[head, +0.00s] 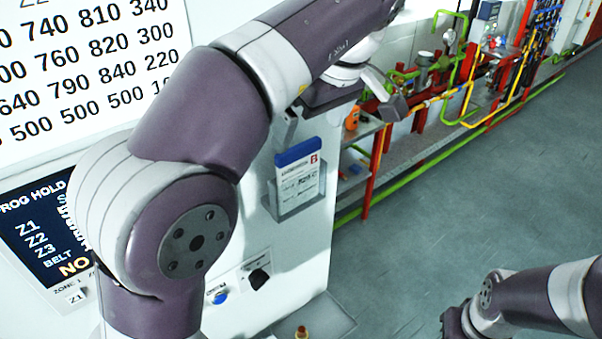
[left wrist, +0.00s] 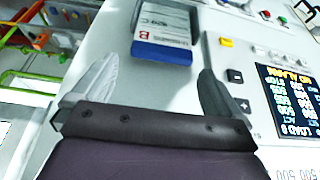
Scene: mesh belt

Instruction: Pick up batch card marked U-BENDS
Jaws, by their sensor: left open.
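A batch card (head: 298,174) with a blue top band and a red square letter B stands in a grey holder (head: 285,213) on the white cabinet's side. Its small print is too small to read, so I cannot tell whether it says U-BENDS. In the left wrist view the card (left wrist: 163,27) appears upside down, blue band towards me. My left gripper (head: 340,112) is open and empty, above and to the right of the card in the head view. In the left wrist view its fingers (left wrist: 158,88) spread to either side of the card, apart from it. My right gripper is out of view.
The white cabinet (head: 305,245) carries a dark display (head: 35,235), a blue button (head: 219,296) and a black switch (head: 258,277). Red, green and yellow pipes (head: 440,95) run behind on the right. The grey floor (head: 480,200) is clear. My right arm is at lower right.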

